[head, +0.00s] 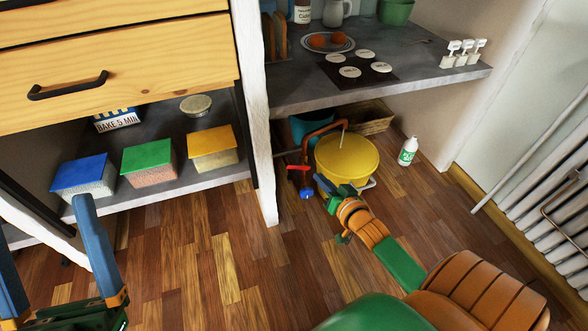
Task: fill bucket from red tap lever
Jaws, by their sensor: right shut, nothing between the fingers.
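A yellow bucket (347,160) stands on the wooden floor under the counter. A brown tap pipe (317,131) curves over its left side, and a thin pale line shows by the pipe's end; I cannot tell whether it is water. The red tap lever (297,168) is left of the bucket, with a blue lever (306,193) just below it. My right gripper (332,187) is shut and empty at the bucket's front left, a little right of the levers. It hides part of the bucket's front. My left gripper (42,225) is open and empty at the lower left.
A white bottle (408,151) stands on the floor right of the bucket. A teal container (309,127) and a wicker basket (371,119) are behind it. A white post (255,110) rises at left. A radiator (550,180) lines the right wall. The floor in front is clear.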

